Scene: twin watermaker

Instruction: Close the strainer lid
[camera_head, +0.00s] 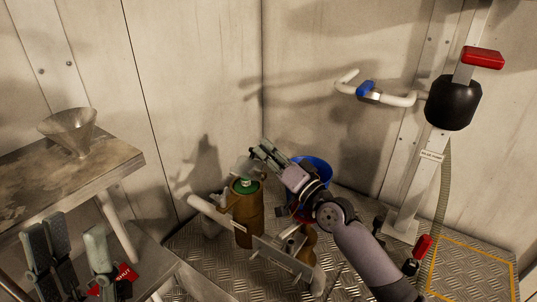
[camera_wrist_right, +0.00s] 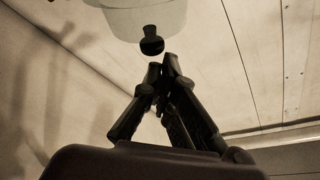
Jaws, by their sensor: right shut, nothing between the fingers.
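The strainer (camera_head: 249,225) is a brown-bronze cylinder standing on the floor near the back corner, with green showing at its top. A greyish lid (camera_head: 243,170) stands raised and tilted over the strainer's top, apart from the rim at the front. In the right wrist view a pale round piece with a black knob (camera_wrist_right: 152,42), seemingly the lid, is just beyond the fingertips. My right gripper (camera_head: 259,149) is shut and empty beside the lid; its fingertips (camera_wrist_right: 164,64) meet just below the knob. My left gripper (camera_head: 77,232) is open and empty at the lower left, far from the strainer.
A metal funnel (camera_head: 70,132) stands on a worn table (camera_head: 100,160) at the left. Pipes and a grey bracket (camera_head: 285,258) crowd the strainer's front, and a blue bucket (camera_head: 318,170) is behind my right arm. A pump post with a red handle (camera_head: 483,58) stands at the right.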

